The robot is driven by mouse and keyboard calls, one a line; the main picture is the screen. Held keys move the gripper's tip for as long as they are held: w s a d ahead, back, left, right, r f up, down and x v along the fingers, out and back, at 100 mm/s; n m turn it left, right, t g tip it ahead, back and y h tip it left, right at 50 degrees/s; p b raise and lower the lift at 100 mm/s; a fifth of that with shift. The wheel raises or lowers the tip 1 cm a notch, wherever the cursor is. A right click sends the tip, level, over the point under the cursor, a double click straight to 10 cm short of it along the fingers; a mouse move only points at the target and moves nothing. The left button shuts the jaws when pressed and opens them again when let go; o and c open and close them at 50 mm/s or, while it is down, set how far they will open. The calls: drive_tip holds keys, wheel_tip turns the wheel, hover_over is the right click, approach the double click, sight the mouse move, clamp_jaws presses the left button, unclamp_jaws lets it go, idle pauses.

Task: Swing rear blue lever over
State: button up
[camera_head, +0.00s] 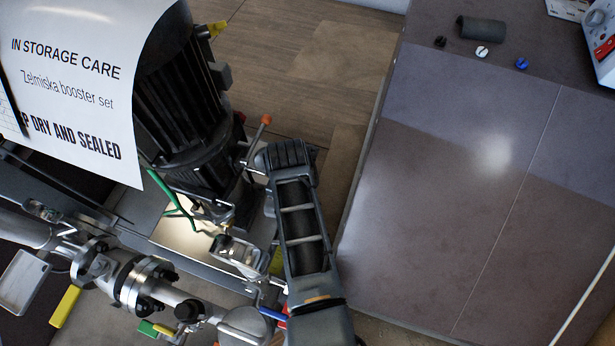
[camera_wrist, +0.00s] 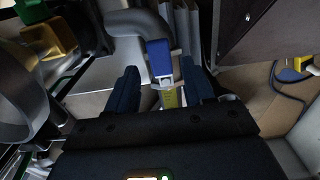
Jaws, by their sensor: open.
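A blue lever (camera_wrist: 160,58) shows in the wrist view, upright in the picture, with a pale metal stem and a yellow tag below it. My gripper (camera_wrist: 161,72) is open, with one dark finger on each side of the lever. Gaps show between the lever and both fingers, so I see no firm contact. In the head view a blue handle (camera_head: 272,314) shows at the lower middle, partly hidden by my arm. I cannot tell whether it is the same lever. My fingers are not clearly visible in the head view.
Flanged pipework (camera_head: 138,284) runs along the lower left, with a yellow lever (camera_head: 65,306) and a green handle (camera_head: 147,327). A black motor (camera_head: 185,95) and a paper sign (camera_head: 75,80) stand behind. A grey pipe (camera_wrist: 140,24) curves beyond the lever.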

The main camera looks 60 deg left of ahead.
wheel_tip(320, 180, down, 4)
drive_tip(key=b, duration=0.3)
drive_tip(key=shift+f, duration=0.2)
drive_tip(key=shift+r, duration=0.4)
drive_tip(key=shift+f, duration=0.1)
drive_tip(key=shift+c, duration=0.3)
drive_tip(key=c, duration=0.8)
drive_tip(key=shift+o, duration=0.2)
